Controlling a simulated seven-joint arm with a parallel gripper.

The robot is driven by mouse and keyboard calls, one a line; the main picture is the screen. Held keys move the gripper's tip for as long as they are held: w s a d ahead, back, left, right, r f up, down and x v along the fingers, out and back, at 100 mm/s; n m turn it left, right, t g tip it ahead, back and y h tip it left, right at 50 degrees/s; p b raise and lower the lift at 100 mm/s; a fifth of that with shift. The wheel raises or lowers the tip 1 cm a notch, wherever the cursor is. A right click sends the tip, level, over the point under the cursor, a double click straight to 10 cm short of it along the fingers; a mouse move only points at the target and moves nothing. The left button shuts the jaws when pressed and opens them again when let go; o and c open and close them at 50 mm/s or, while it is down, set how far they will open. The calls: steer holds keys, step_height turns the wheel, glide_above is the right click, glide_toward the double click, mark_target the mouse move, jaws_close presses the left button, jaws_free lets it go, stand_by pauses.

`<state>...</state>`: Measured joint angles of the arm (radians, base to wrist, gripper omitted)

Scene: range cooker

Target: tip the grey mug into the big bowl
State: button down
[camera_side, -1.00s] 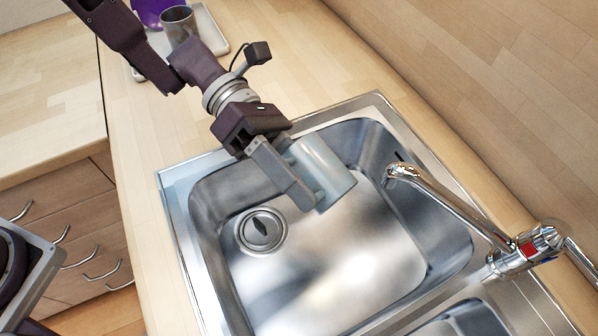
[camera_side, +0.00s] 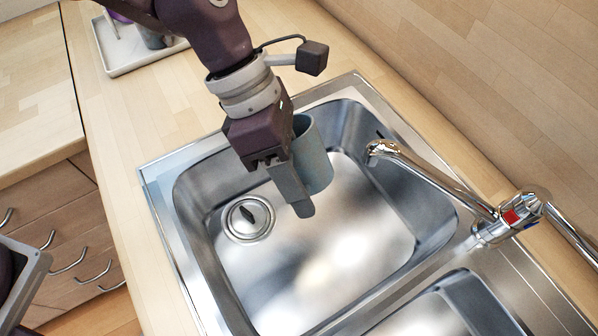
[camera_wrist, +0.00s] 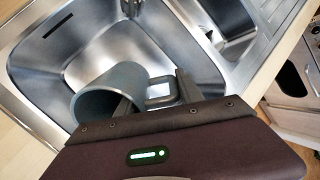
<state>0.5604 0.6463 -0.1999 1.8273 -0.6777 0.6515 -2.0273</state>
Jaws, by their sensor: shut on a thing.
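The grey-blue mug (camera_side: 314,160) is in my gripper (camera_side: 300,200), held over the big bowl (camera_side: 350,262) of the steel sink. In the side view the mug stands nearly upright, its mouth upward and close to my gripper's body. The wrist view shows the mug (camera_wrist: 112,88) left of centre, with its round mouth towards the camera. My gripper (camera_wrist: 160,88) is shut on the mug. The exact place of the grip is partly hidden. The bowl's floor shows no loose object, only the round drain (camera_side: 248,218).
A chrome tap (camera_side: 435,178) reaches over the right side of the big bowl. A smaller bowl (camera_side: 450,310) lies at the lower right. A white tray (camera_side: 122,62) with a purple thing (camera_side: 120,17) and a grey cup (camera_side: 154,38) sits at the upper left, partly behind my arm.

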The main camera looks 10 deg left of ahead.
steer(key=t+y, duration=0.1)
steer(key=y, duration=0.1)
steer(key=a+t+y, duration=0.1)
steer(key=t+y, duration=0.1)
steer(key=y, duration=0.1)
steer(key=shift+w+a+f+y, duration=0.2)
steer(key=shift+w+y, duration=0.1)
steer(key=shift+w, duration=0.1)
stand_by(0.5)
